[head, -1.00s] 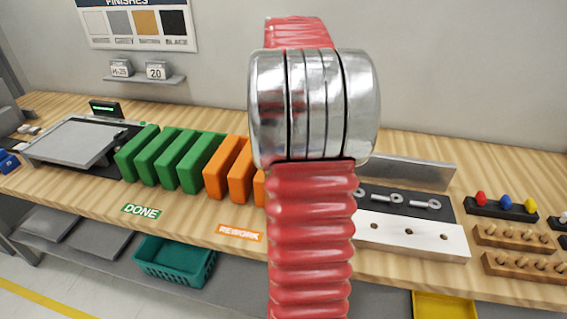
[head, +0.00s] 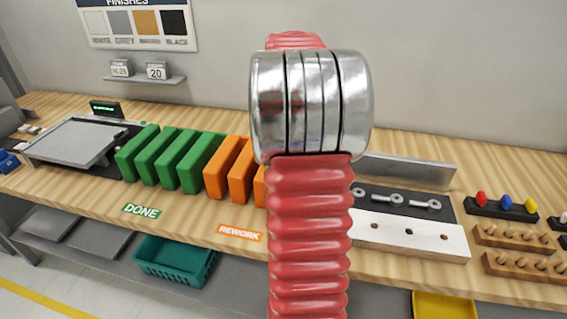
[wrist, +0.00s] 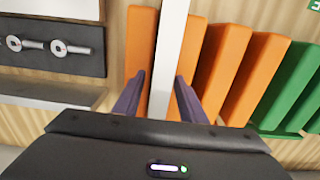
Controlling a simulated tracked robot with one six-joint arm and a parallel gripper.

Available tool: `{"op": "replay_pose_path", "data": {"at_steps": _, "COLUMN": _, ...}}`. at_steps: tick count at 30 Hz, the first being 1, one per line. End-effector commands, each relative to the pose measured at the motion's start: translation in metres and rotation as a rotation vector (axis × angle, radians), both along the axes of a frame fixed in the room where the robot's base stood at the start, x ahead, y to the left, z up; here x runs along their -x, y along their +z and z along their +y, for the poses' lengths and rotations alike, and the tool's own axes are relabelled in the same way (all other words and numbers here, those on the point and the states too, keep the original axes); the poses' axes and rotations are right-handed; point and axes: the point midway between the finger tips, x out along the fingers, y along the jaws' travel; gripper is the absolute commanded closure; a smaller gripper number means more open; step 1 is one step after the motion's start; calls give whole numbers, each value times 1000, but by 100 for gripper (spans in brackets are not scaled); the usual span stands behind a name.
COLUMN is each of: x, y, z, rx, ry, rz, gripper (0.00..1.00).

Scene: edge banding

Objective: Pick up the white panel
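The white panel (wrist: 170,45) shows in the wrist view as a narrow upright strip, standing among the orange dividers of the rework rack. My gripper (wrist: 160,82) has its two dark fingers apart, one on each side of the panel's near end. A thin gap shows between the left finger and the panel; the right finger is close to it, and I cannot tell if it touches. In the head view my red arm hides the panel and the gripper.
Orange dividers (wrist: 221,60) stand close on both sides of the panel. Green dividers (head: 172,158) are beside them. In the head view, a fixture with bolts (head: 400,203) lies to the right of my arm. Labels and the bench edge are in front.

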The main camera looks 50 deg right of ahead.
Motion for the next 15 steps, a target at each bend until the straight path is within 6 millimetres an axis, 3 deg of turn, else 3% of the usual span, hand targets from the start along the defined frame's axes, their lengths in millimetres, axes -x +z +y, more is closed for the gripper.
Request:
{"op": "replay_pose_path", "data": {"at_steps": 13, "x": 0, "y": 0, "z": 0, "rx": 0, "ry": 0, "rz": 0, "gripper": 62}}
{"op": "replay_pose_path", "data": {"at_steps": 15, "x": 0, "y": 0, "z": 0, "rx": 0, "ry": 0, "rz": 0, "gripper": 67}}
